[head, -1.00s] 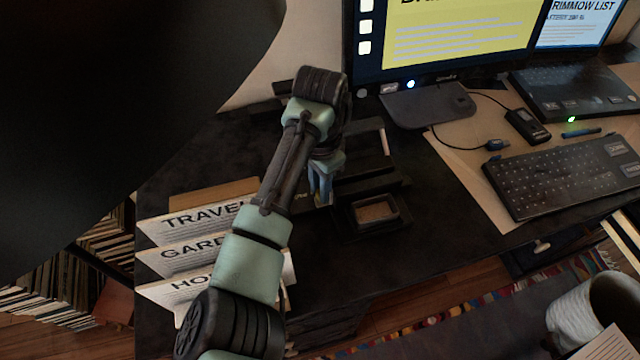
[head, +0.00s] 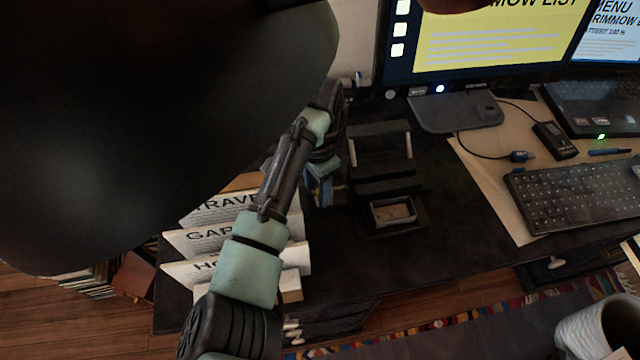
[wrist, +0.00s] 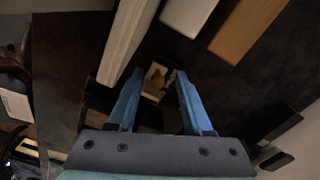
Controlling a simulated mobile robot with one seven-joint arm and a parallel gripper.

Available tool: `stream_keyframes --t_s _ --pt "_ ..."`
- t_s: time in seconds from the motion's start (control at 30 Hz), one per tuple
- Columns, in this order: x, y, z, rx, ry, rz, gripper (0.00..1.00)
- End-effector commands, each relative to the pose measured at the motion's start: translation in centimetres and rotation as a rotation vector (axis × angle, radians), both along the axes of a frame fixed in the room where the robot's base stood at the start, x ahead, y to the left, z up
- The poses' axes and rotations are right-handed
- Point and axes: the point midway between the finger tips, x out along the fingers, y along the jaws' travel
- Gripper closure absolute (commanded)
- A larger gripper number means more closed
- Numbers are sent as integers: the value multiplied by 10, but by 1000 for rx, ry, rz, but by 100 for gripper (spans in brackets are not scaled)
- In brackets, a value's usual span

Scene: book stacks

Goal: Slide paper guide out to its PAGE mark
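A small black device (head: 387,237) stands on the dark desk in the middle of the head view. I cannot tell which part is the paper guide, and no PAGE mark is readable. My gripper (head: 323,198) is pointed down just left of the device, apart from its front opening. In the wrist view my gripper's two blue fingers (wrist: 155,92) are spread with a gap between them. A small pale-rimmed thing (wrist: 154,70) shows beyond the gap; I cannot tell what it is.
Upright file dividers (head: 200,240) with large lettering stand left of and in front of my gripper. A monitor (head: 480,45), a keyboard (head: 575,192) and cables are to the right. The desk right of the device's front is clear.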

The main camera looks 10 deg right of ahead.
Motion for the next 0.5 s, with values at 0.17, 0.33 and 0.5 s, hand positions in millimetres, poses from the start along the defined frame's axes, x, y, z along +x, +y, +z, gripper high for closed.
stream_keyframes --t_s 0.17,0.33,0.5 --pt "0 -1 0 -2 0 -2 48" --pt "0 -2 3 -2 0 -3 48" --pt "1 -2 26 -4 -4 -3 48"
